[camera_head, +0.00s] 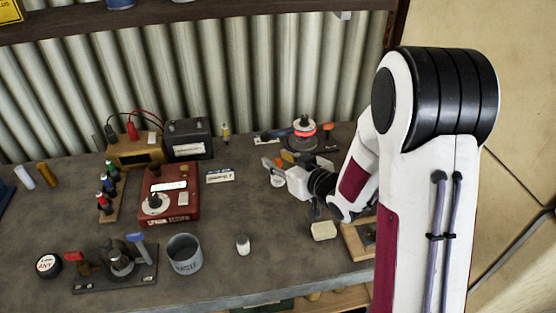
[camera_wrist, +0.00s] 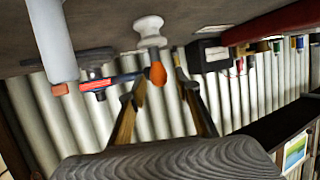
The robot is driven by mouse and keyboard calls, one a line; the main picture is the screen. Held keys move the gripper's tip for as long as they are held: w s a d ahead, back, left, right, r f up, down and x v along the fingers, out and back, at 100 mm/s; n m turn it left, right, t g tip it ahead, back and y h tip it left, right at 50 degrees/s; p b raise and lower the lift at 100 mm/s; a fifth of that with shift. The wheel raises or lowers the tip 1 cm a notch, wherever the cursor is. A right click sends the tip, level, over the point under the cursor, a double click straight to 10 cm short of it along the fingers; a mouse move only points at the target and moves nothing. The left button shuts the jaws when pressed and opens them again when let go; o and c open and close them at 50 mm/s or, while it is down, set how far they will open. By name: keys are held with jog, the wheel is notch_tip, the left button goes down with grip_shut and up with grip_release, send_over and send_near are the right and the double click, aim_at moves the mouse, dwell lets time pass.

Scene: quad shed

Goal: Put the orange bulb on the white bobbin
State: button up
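The orange bulb (camera_wrist: 158,73) is between my gripper's fingertips in the wrist view, which shows the bench upside down. It appears to stand on the white bobbin (camera_wrist: 150,30), its narrow end meeting the bobbin's top; the contact itself is hard to make out. My gripper (camera_wrist: 159,80) is open, with its fingers spread on either side of the bulb and a gap on the right. In the head view the bulb (camera_head: 278,162) is a small orange patch above the white bobbin (camera_head: 277,181), beside my gripper (camera_head: 281,170), partly hidden.
A red meter (camera_head: 184,216) stands left of my gripper, with a black battery (camera_head: 188,138) behind it. A grey cup (camera_head: 185,254) and small white jar (camera_head: 243,244) are at the front. A coil stand (camera_head: 304,130) is behind my gripper. Bare bench lies left of the bobbin.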

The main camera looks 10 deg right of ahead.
jog(key=v, duration=0.7)
dwell(0.7)
jog(key=s+d+r+m+g+h, duration=0.3)
jog(key=s+d+r+h, duration=0.45)
jog(key=s, duration=0.25)
jog(key=s+a+r+g+y, duration=0.1)
jog(key=s+a+g, duration=0.1)
jog(key=s, duration=0.7)
jog(key=s+a+r+m+g+y, duration=0.1)
jog(key=s+a, duration=0.3)
jog(key=s, duration=0.6)
jog(key=shift+s+r+g, duration=0.3)
jog(key=shift+r+g, duration=0.05)
jog(key=shift+g, duration=0.35)
